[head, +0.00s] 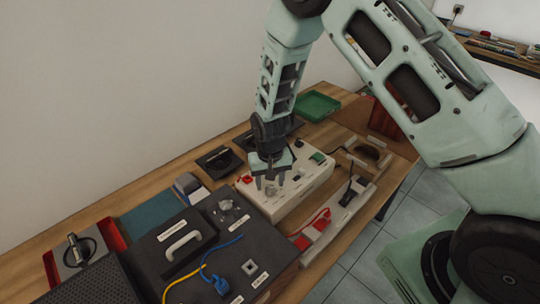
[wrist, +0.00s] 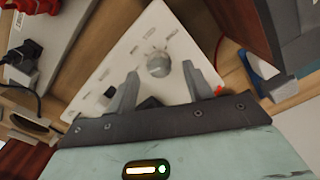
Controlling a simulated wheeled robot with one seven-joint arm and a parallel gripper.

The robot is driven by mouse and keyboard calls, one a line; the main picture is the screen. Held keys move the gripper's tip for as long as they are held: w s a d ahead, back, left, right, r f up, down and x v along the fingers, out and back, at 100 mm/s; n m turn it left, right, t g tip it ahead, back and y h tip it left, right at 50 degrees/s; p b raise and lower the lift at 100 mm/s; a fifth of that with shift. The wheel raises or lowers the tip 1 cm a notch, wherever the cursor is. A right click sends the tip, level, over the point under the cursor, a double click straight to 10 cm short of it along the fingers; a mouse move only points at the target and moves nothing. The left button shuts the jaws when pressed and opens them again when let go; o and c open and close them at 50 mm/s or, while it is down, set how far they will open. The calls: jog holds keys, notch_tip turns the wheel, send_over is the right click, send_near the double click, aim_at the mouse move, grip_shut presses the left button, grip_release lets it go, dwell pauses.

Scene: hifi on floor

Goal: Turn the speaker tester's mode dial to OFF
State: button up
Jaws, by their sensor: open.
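A cream box (head: 301,189) with a knob panel stands on the bench under my gripper (head: 270,181). In the wrist view its cream panel (wrist: 113,73) carries a round grey dial (wrist: 158,65) with small marks around it. The labels are too small to read, and I cannot tell which mark the dial points at. My gripper (wrist: 160,75) is open, its two fingers apart on either side of the dial in that view, with nothing between them held. I cannot tell whether the fingers touch the panel. In the head view the gripper hides part of the panel.
A black case (head: 190,268) with a white handle (head: 184,244), its own knob and blue and yellow cables stands at front left. A power strip (head: 345,208) with a red plug lies right of the cream box. A green tray (head: 317,106) sits behind.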

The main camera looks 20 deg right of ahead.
aim_at(270, 188)
notch_tip(270, 188, up, 16)
jog(key=b, duration=0.2)
jog(key=shift+f+b, duration=0.25)
jog(key=shift+b, duration=0.05)
jog(key=s+a+r+n, duration=0.2)
jog(key=s+n, duration=0.1)
jog(key=s, duration=0.6)
jog(key=s+a+r+n, duration=0.2)
jog(key=s+r+n, duration=0.1)
jog(key=s, duration=0.6)
jog(key=s+a+r+n, duration=0.2)
jog(key=s+n, duration=0.1)
jog(key=s, duration=0.6)
jog(key=shift+r+y, duration=0.3)
jog(key=shift+r, duration=0.1)
jog(key=shift+a, duration=0.1)
